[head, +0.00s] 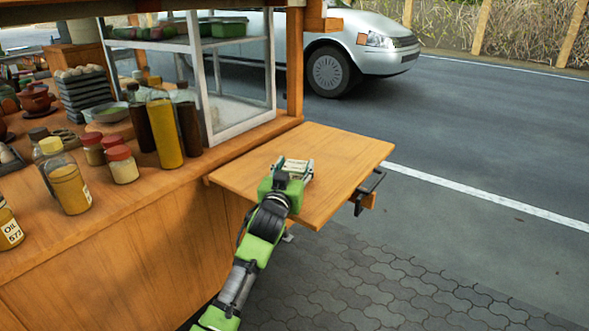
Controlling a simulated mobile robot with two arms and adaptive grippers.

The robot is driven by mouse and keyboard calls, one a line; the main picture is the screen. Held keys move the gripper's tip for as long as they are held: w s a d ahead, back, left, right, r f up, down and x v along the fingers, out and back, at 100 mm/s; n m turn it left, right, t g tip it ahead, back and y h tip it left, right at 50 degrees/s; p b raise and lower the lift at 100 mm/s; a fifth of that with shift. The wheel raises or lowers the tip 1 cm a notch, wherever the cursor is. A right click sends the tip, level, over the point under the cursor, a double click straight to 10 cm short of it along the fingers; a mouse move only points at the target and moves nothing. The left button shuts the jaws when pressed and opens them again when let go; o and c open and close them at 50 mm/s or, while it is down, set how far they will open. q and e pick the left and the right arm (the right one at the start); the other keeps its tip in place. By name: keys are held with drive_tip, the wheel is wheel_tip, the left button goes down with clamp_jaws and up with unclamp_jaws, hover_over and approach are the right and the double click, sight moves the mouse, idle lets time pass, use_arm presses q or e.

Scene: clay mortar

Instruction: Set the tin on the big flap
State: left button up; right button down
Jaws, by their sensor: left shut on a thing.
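The big flap (345,153) is a flat wooden board that sticks out level from the end of the stall counter. My left gripper (296,168) is over the middle of the flap, at the end of my green and black arm. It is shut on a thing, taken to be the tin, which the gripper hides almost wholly. I cannot tell whether that thing touches the board. The rest of the flap's top is bare. My right gripper is not in view.
A glass display case (240,80) stands on the counter beside the flap, with a wooden post (295,60) at its corner. Sauce bottles (164,130) and jars (122,164) crowd the counter at left. A dark metal bracket (369,190) is at the flap's outer edge. A silver car (350,45) stands beyond.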

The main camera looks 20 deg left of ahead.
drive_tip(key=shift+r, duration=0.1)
use_arm(q)
drive_tip(key=shift+f, duration=0.1)
drive_tip(key=o, duration=1.2)
drive_tip(key=shift+s, duration=0.1)
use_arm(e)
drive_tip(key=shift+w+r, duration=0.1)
use_arm(q)
drive_tip(key=s, duration=0.4)
drive_tip(key=s+p, duration=0.1)
drive_tip(key=s, duration=0.7)
drive_tip(key=shift+d, duration=0.25)
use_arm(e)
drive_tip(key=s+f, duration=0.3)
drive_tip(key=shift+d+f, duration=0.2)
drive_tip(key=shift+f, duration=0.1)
